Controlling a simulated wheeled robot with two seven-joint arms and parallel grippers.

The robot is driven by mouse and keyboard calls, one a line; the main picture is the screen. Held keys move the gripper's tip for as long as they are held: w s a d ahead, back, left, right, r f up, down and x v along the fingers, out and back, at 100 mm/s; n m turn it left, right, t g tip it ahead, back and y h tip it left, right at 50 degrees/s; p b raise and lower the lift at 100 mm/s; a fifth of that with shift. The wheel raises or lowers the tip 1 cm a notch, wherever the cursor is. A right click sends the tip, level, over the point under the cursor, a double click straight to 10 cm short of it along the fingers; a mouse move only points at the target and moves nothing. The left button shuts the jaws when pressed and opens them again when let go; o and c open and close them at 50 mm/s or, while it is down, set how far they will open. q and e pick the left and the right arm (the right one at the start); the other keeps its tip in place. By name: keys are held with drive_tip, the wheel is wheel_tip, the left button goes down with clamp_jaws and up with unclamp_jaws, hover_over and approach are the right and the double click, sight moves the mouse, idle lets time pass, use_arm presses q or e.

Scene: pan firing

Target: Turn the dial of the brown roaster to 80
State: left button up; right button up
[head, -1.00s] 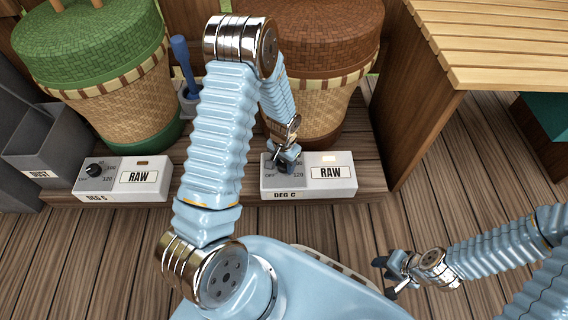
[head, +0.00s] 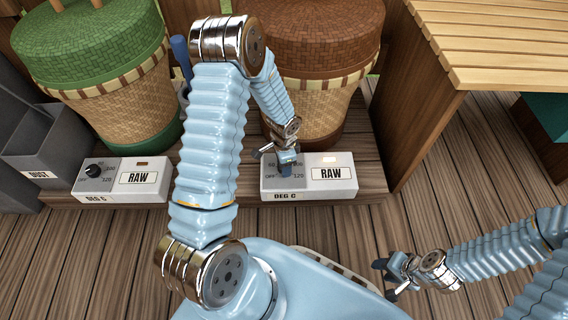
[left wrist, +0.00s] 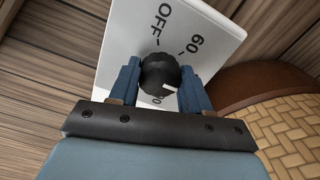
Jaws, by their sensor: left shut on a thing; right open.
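The brown roaster (head: 315,95) stands behind its white control box (head: 320,180), which has a DEG C label, a RAW sign and a bright lamp. My left gripper (head: 286,163) is at the dial on that box and hides most of it in the head view. In the left wrist view its blue fingers are shut on the black dial (left wrist: 160,75), one on each side. The dial's white mark points right and slightly down, past the 60. OFF and 60 are readable; the 80 is hidden. My right gripper (head: 390,277) is open and empty, low on the right.
A green roaster (head: 105,75) with its own control box (head: 125,180) and dial stands at left. A grey DUST bin (head: 40,155) is at far left. A slatted wooden table (head: 500,45) is at right. The plank floor in front is clear.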

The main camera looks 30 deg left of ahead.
idle(0.4)
use_arm(q)
drive_tip(key=o, duration=1.1)
drive_tip(key=shift+c, duration=0.2)
wheel_tip(320, 180, up, 14)
drive_tip(key=p, duration=0.3)
drive_tip(key=shift+f, duration=0.15)
